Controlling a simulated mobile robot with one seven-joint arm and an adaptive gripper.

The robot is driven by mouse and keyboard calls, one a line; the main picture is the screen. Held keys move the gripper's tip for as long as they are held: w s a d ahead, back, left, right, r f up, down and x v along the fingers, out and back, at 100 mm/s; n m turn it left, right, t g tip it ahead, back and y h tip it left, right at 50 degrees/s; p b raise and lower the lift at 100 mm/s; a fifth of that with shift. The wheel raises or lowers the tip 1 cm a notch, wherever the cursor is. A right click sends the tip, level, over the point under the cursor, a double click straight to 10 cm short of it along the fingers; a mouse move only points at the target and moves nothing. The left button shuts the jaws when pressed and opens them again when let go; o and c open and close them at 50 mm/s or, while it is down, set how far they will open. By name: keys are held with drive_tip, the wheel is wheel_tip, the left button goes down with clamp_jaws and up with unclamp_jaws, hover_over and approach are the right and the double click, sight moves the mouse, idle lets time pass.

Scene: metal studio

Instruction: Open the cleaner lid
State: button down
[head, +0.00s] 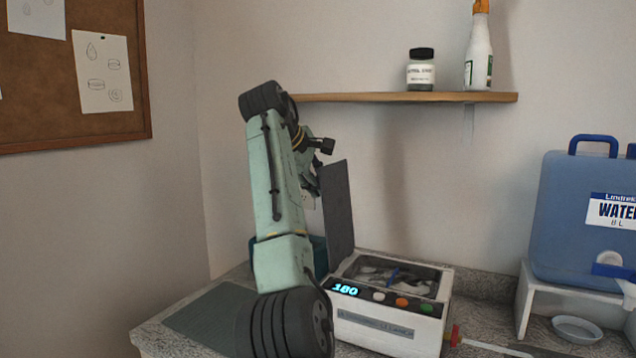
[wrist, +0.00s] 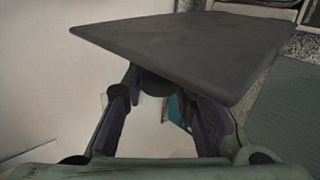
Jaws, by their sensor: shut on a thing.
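The cleaner (head: 375,335) is a white box on the counter with a lit display reading "180" and several coloured buttons. Its dark grey lid (head: 338,212) stands nearly upright at the left end of the box, so the basin is uncovered. In the wrist view the lid (wrist: 190,45) spans the top of the picture. My gripper (wrist: 157,88) is shut on a dark round knob (wrist: 155,82) on the lid's outer face. In the head view my gripper (head: 314,180) is at the lid's left side, partly hidden by my arm.
A blue water container (head: 575,225) stands on a white stand at the right, with a small dish (head: 577,329) below. A shelf (head: 400,97) holds a jar (head: 421,70) and a bottle (head: 479,55). A grey-green mat (head: 210,318) lies left of the cleaner.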

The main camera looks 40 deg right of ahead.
drive_tip(key=shift+s+d, duration=0.1)
drive_tip(key=c, duration=1.3)
unclamp_jaws()
drive_tip(key=v, duration=1.2)
